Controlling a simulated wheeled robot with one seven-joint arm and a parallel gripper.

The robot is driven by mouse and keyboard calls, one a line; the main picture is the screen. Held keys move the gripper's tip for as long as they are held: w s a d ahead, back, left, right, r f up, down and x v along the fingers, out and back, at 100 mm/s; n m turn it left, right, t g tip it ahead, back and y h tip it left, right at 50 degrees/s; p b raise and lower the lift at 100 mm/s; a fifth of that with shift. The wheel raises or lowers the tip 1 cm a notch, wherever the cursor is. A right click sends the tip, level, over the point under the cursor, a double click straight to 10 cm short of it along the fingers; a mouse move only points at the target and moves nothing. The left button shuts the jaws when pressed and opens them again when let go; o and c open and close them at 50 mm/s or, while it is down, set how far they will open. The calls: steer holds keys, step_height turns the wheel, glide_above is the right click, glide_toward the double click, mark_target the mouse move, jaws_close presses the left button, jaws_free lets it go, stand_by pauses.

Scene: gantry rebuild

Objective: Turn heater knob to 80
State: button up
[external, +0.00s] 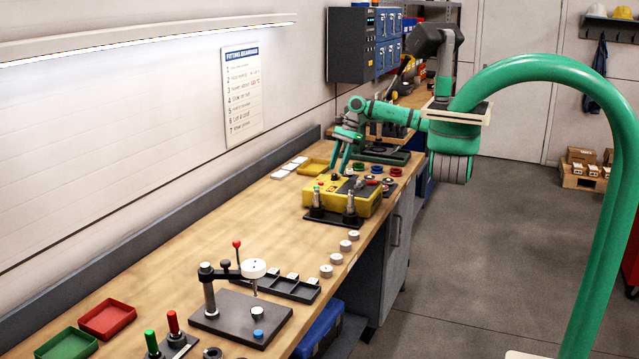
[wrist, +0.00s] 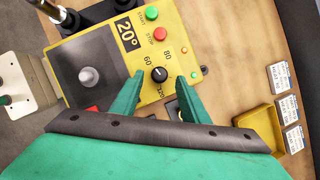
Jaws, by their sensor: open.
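The heater is a yellow box (external: 377,200) on the bench, and its yellow panel (wrist: 192,52) fills the middle of the wrist view. Its small black heater knob (wrist: 159,74) has a pale pointer mark, too small to read exactly. Printed numbers include 60 to its upper left and 80 to its upper right. A display (wrist: 126,33) reads 20°. My gripper (wrist: 160,80) is open, with one green finger on each side of the knob and visible gaps to it. In the external view my gripper (external: 345,163) points down at the box's far left end; the knob is not distinguishable there.
A green button (wrist: 151,13) and a red button (wrist: 159,34) sit above the knob. A dark plate with a grey round piece (wrist: 89,77) lies left of it. A yellow tray (wrist: 262,128) and white labelled cards (wrist: 279,77) lie right. Two dark posts (external: 350,208) stand before the box.

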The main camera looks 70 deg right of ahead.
mark_target(336, 175)
steer(key=shift+x, duration=1.45)
steer(key=c, duration=1)
steer(key=shift+m, duration=0.3)
steer(key=m+t, duration=0.1)
steer(key=m, duration=0.1)
steer(key=shift+s+a+m+h, duration=0.1)
steer(key=shift+m+h, duration=0.3)
steer(key=m+t+h, duration=0.1)
steer(key=m, duration=0.2)
steer(key=shift+a+m, duration=0.1)
steer(key=shift+m, duration=0.2)
steer(key=m+h, duration=0.1)
steer(key=m, duration=0.2)
steer(key=m+h, duration=0.1)
steer(key=m, duration=0.2)
steer(key=shift+a+m+h, duration=0.2)
steer(key=shift+m+h, duration=0.1)
